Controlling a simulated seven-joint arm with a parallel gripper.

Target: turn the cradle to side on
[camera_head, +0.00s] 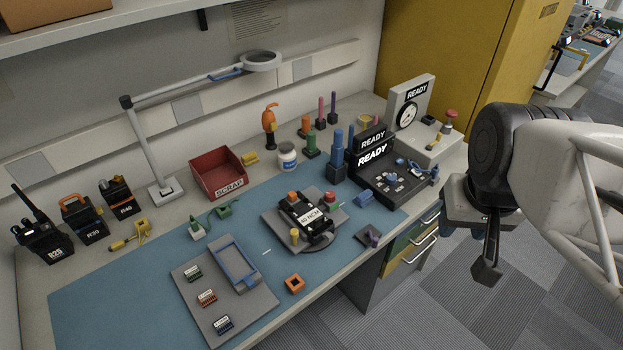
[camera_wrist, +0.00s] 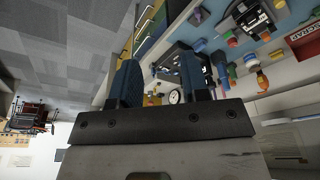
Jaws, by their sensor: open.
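The cradle (camera_head: 304,217) stands on the blue mat in the middle of the bench. It is a grey, turntable-like base with a black holder on top, labelled 40 NCM. An orange block, a yellow knob and a red knob sit around the holder. Part of the cradle seems to show, tilted, in the wrist view (camera_wrist: 252,18). My gripper (camera_head: 474,254) is off the bench's right front side, well away from the cradle. In the wrist view my gripper (camera_wrist: 159,78) shows two blue-padded fingers spread apart with nothing held between them.
A grey tray (camera_head: 262,300) lies front left of the cradle, with an orange square ring (camera_head: 294,284) beside it. A black READY station (camera_head: 398,205) stands to the right. A red SCRAP bin (camera_head: 206,160), a lamp (camera_head: 152,150) and several radios stand behind and left. Open floor lies below my gripper.

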